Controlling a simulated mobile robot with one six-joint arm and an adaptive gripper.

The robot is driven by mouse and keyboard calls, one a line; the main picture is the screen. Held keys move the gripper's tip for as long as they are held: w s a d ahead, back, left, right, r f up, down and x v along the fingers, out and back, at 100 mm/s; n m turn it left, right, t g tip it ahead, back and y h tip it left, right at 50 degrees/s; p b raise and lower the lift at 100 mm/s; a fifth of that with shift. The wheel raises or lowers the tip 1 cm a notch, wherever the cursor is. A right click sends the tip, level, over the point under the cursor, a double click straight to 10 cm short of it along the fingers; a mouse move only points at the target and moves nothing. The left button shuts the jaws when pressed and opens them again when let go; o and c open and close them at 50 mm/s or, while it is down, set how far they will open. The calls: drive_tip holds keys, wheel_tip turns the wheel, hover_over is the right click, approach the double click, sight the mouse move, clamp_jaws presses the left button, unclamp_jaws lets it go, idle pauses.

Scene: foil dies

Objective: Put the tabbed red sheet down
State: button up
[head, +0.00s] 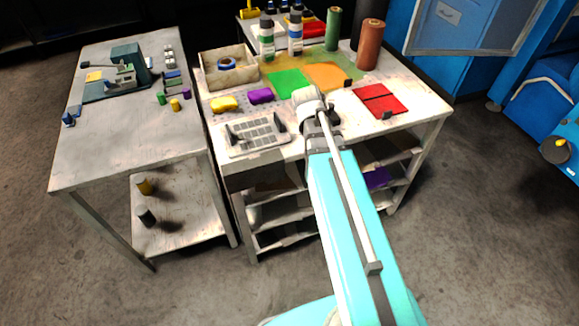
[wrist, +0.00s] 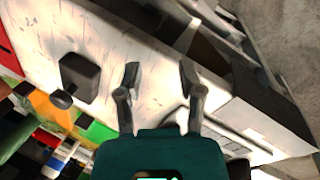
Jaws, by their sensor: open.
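The tabbed red sheet (head: 380,98) lies flat on the right part of the white worktable, with a small dark tab at its front edge. A red patch at the left edge of the wrist view (wrist: 5,62) appears to be part of it. My gripper (wrist: 160,78) is open, with nothing between its fingers.
A green sheet (head: 289,83) and an orange sheet (head: 326,75) lie behind my wrist. A slotted grey tray (head: 257,137) is at front left. A dark block (wrist: 80,76) stands beside my fingers. Bottles and rolls (head: 369,45) stand at the back.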

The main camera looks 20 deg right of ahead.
drive_tip(key=s+a+m+y, duration=0.3)
drive_tip(key=s+a+m, duration=0.3)
drive_tip(key=a, duration=0.5)
drive_tip(key=shift+s+a+f+g, duration=0.35)
drive_tip(key=shift+s+a+g, duration=0.05)
drive_tip(key=shift+s, duration=0.35)
